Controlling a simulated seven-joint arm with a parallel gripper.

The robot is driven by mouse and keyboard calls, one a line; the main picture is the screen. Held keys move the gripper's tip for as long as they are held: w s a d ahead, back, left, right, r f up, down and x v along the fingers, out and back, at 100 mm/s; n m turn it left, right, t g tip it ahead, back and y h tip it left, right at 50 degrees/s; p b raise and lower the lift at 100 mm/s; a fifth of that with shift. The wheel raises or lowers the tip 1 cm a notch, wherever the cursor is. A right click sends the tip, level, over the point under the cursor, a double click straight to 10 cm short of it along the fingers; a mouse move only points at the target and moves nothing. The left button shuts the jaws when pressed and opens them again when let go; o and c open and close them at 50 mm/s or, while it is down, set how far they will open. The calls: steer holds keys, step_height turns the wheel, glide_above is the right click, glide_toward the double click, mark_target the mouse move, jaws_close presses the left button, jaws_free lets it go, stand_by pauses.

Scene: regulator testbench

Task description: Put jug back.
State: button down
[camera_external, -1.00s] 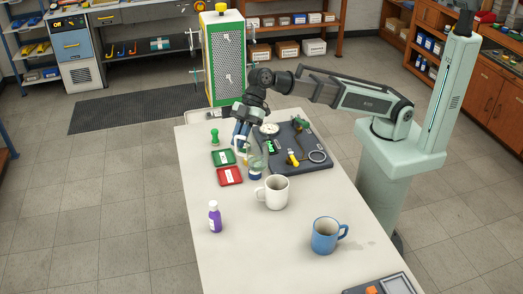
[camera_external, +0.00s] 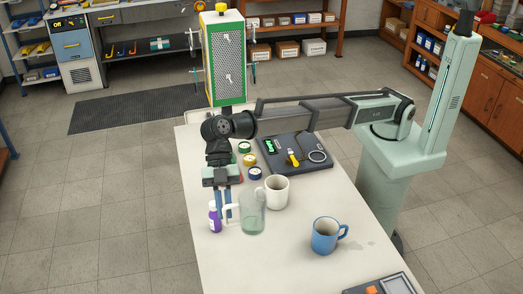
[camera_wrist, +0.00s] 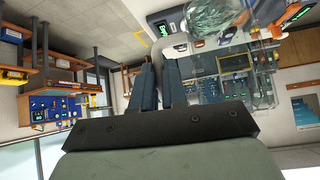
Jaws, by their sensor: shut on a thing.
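The clear glass jug (camera_external: 253,214) is upright, just in front of and to the left of the white mug (camera_external: 277,192) in the external view. Its handle points left. My gripper (camera_external: 226,215) points down at the handle side and is shut on the jug's handle. I cannot tell whether the jug's base touches the table. In the wrist view my two blue fingers (camera_wrist: 159,88) are close together, with glass of the jug (camera_wrist: 208,14) at the top edge. The fingertips' grip is partly hidden.
A purple bottle (camera_external: 214,218) stands close to my gripper's left. A blue mug (camera_external: 325,236) is at the front right. Three round gauges (camera_external: 249,160) and a dark tool board (camera_external: 310,163) lie farther back. The table's front left (camera_external: 235,265) is clear.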

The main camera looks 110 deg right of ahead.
steer(key=shift+w+a+f, duration=0.1)
steer(key=shift+a+f, duration=0.15)
steer(key=shift+a, duration=0.55)
steer(key=shift+d+f, duration=0.1)
steer(key=shift+f, duration=7.2)
steer(key=shift+f, duration=0.15)
steer(key=c, duration=1.2)
jaws_free()
steer(key=shift+o, duration=0.2)
steer(key=w+v, duration=0.1)
steer(key=v, duration=1.1)
steer(key=shift+s, duration=0.45)
